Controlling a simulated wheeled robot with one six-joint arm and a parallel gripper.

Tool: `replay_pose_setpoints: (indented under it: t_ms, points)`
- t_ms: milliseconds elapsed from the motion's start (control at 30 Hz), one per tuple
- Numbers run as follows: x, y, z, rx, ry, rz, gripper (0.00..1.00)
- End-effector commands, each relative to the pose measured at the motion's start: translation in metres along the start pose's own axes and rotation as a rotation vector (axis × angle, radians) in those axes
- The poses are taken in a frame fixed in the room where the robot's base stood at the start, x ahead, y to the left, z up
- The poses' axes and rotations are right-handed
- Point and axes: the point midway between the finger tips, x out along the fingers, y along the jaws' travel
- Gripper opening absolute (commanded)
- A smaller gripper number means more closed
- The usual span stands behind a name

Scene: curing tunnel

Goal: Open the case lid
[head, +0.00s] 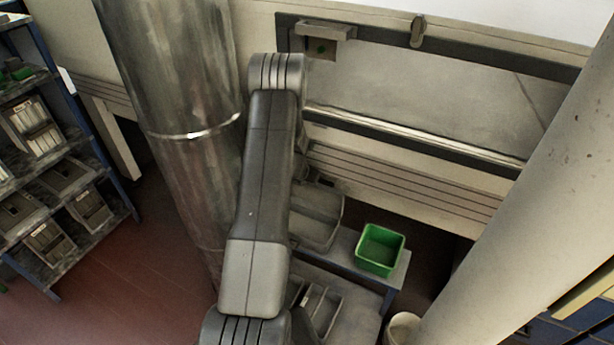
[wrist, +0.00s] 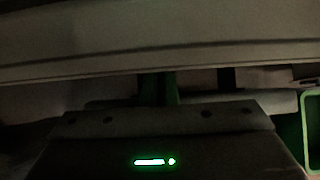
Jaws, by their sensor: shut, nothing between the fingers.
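The grey case (head: 318,218) sits on the bench left of the green bin, partly hidden behind my arm. I cannot tell from the head view how far its lid is raised. In the wrist view a broad pale slab with a straight lower edge (wrist: 150,45) crosses the top, close to the camera; it looks like part of the case, perhaps its lid. My gripper (wrist: 160,88) shows dimly below that edge, its fingers together and empty. Whether they touch the slab is unclear. The head view hides my gripper behind the arm.
The green bin (head: 380,249) stands on the bench (head: 396,276) and shows at the right edge of the wrist view (wrist: 312,130). A metal column (head: 180,100) rises to the left. A shelf rack (head: 60,200) is at far left, a pale pipe (head: 530,190) at right.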

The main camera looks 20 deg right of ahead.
Motion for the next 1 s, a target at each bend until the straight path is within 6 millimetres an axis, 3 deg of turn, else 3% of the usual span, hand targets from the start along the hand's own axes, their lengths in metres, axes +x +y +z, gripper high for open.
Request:
replay_pose_setpoints:
  t_ms: [667,867,1000]
  points:
    - [0.002,0.0,0.001,-0.001,0.001,0.0,0.0]
    - [-0.014,0.001,0.002,-0.001,0.0,0.0,0.0]
    - [-0.038,0.001,0.002,-0.001,-0.002,0.001,0.0]
